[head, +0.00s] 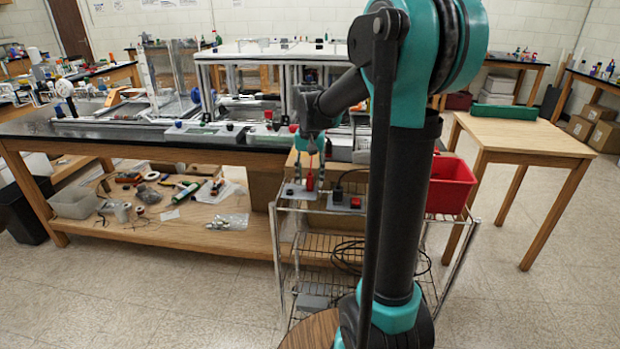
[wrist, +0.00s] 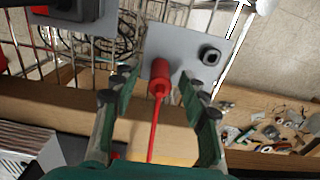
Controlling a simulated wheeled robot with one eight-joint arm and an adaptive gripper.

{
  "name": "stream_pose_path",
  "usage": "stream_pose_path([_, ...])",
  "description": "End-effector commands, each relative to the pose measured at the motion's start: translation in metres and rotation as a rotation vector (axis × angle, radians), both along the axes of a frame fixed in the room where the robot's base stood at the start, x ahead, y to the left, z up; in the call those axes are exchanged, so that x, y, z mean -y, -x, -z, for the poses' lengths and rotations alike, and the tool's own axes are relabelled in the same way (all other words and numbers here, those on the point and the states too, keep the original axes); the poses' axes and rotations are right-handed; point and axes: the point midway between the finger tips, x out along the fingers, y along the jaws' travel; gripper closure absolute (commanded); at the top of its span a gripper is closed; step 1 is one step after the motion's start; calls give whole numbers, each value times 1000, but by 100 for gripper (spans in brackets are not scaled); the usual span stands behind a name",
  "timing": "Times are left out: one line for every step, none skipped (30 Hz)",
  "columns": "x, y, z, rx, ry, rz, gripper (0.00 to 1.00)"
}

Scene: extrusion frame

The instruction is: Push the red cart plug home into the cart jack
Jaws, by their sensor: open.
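The red cart plug (head: 310,182) stands upright on a grey plate (head: 298,192) on top of the wire cart. In the wrist view the plug (wrist: 160,76) is at the plate's near edge, with its red cable (wrist: 153,125) running back toward my gripper. The jack's opening under the plug is hidden, so I cannot tell how deep the plug sits. My gripper (head: 310,165) is just above the plug. In the wrist view my gripper (wrist: 160,82) is open, with one finger on each side of the plug and gaps visible between.
A second grey plate (head: 338,204) with a red button (head: 356,202) and a black plug stands to the right. A red bin (head: 450,184) sits at the cart's right. A black-topped bench (head: 120,130) is behind.

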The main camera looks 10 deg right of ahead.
Motion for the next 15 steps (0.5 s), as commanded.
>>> stream_pose_path([0,0,-3,0,0,0,56])
stream_pose_path([0,0,-5,0,0,0,56])
stream_pose_path([0,0,-9,0,0,0,56])
stream_pose_path([0,0,-13,0,0,0,56])
stream_pose_path([0,0,-18,0,0,0,56])
stream_pose_path([0,0,-25,0,0,0,56])
stream_pose_path([0,0,-30,0,0,0,56])
stream_pose_path([0,0,-37,0,0,0,56])
stream_pose_path([0,0,-45,0,0,0,56])
stream_pose_path([0,0,-51,0,0,0,56])
stream_pose_path([0,0,-57,0,0,0,56])
stream_pose_path([0,0,-65,0,0,0,56])
stream_pose_path([0,0,-71,0,0,0,56])
stream_pose_path([0,0,-77,0,0,0,56])
stream_pose_path([0,0,-84,0,0,0,56])
